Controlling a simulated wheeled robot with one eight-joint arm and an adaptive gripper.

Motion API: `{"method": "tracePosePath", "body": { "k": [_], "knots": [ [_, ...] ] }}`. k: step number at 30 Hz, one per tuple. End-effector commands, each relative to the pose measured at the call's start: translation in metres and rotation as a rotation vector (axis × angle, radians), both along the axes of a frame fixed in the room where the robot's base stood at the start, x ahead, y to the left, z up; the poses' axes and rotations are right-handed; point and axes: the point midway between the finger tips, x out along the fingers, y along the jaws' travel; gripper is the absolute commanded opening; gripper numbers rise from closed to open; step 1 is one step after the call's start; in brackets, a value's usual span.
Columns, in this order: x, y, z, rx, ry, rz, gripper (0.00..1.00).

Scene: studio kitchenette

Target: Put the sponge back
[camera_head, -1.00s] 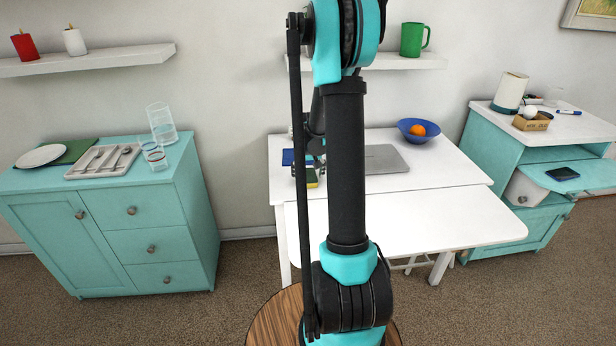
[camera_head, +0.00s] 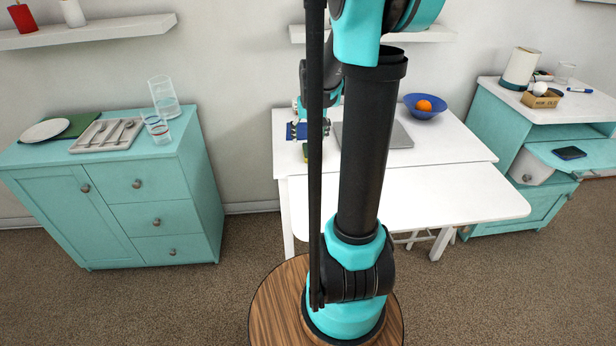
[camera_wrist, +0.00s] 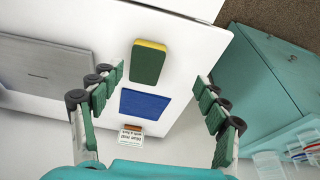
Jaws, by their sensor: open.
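The sponge (camera_wrist: 147,65), dark green with a yellow layer, lies on the white table in the wrist view. It is just beside the blue mat (camera_wrist: 144,105), off the mat with a narrow gap. A small card with printing (camera_wrist: 131,137) stands at the mat's other side. My gripper (camera_wrist: 158,80) is open and empty, its green-padded fingers spread wide on either side of the sponge and mat, above them. In the head view my gripper (camera_head: 309,130) is over the table's left end, largely hiding the mat; a bit of the sponge (camera_head: 306,154) shows below it.
A grey laptop (camera_head: 385,135) lies right of the mat, near my arm. A blue bowl (camera_head: 424,113) with an orange fruit stands at the table's back right. A teal cabinet (camera_head: 100,200) with glasses and a cutlery tray stands at left. The table's front (camera_head: 450,194) is clear.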

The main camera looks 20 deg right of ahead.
Motion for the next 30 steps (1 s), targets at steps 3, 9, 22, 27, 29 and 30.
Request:
{"method": "tracePosePath", "body": {
  "k": [3,9,22,27,29,30],
  "knots": [
    [-0.056,0.029,-0.007,-0.002,-0.017,0.041,0.75],
    [-0.145,0.065,-0.032,-0.005,-0.05,0.104,0.75],
    [-0.228,0.087,-0.068,-0.005,-0.084,0.164,0.75],
    [-0.228,0.087,-0.068,-0.006,-0.084,0.163,0.75],
    [-0.228,0.087,-0.068,-0.005,-0.083,0.163,0.75],
    [-0.228,0.087,-0.068,-0.005,-0.083,0.163,0.75]
  ]
}}
